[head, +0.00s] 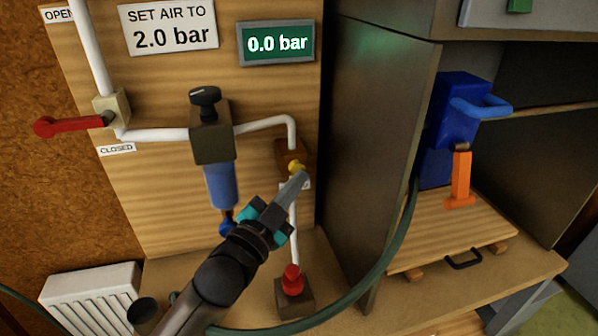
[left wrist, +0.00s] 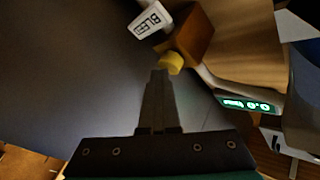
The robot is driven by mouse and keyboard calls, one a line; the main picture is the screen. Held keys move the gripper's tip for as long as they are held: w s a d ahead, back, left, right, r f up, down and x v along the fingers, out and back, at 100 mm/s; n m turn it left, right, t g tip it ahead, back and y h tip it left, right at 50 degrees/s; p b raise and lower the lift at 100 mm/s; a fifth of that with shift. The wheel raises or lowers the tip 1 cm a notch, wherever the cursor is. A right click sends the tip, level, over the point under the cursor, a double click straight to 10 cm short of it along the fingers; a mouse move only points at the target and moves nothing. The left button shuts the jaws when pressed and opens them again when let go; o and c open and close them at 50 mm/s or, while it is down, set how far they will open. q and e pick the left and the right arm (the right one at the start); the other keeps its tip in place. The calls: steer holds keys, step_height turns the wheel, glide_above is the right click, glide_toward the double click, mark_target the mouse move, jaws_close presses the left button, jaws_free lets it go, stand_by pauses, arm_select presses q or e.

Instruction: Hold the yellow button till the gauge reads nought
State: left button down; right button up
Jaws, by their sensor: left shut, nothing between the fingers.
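The yellow button (head: 296,168) sits on a small brown block (head: 288,152) on the wooden panel. It also shows in the left wrist view (left wrist: 172,62), beside a label reading "BLEED". My left gripper (head: 302,177) is shut and empty, its fingertips at the button. In the left wrist view the fingertips (left wrist: 160,73) appear to meet the button's edge; I cannot tell whether it is pressed in. The gauge (head: 277,43) is a green display that reads 0.0 bar. My right gripper is not in view.
A sign (head: 170,27) reads "SET AIR TO 2.0 bar". A red lever (head: 72,124) points left by the "CLOSED" label. A black-knobbed regulator with a blue bowl (head: 221,186) and a red knob (head: 292,280) stand near my arm. A cabinet wall (head: 372,130) rises at right.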

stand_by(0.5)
arm_select(q)
steer(key=shift+s+d+p, duration=0.3)
steer(key=shift+s+p, duration=0.15)
steer(key=shift+s, duration=0.45)
steer(key=s, duration=0.1)
steer(key=s+d+p, duration=0.1)
steer(key=s, duration=0.2)
steer(key=shift+s+d+p, duration=0.3)
steer(key=shift+s, duration=0.1)
